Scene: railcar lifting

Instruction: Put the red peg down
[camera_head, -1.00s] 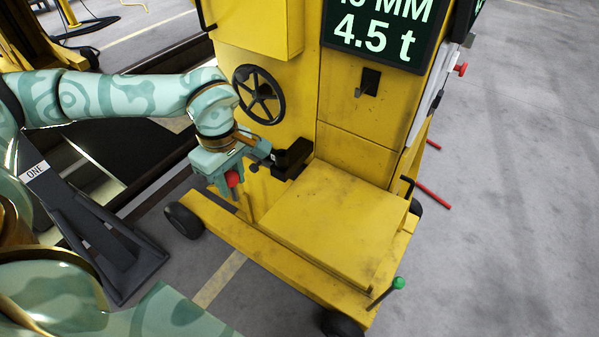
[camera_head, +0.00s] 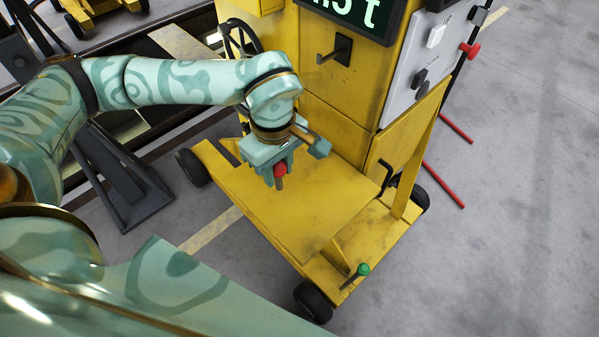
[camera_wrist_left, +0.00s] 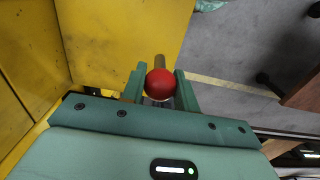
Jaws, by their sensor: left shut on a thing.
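The red peg has a round red head (camera_head: 280,169) and a thin grey-brown shank. My left gripper (camera_head: 276,176) is shut on it, above the flat yellow deck (camera_head: 330,214) of the lifting machine. The shank points down; whether its tip touches the deck I cannot tell. My right gripper is not in view.
The yellow machine column (camera_head: 335,85) with a black hook (camera_head: 335,50) stands just behind the deck. Red bars (camera_head: 443,185) lie on the floor at right. Most of the deck is bare.

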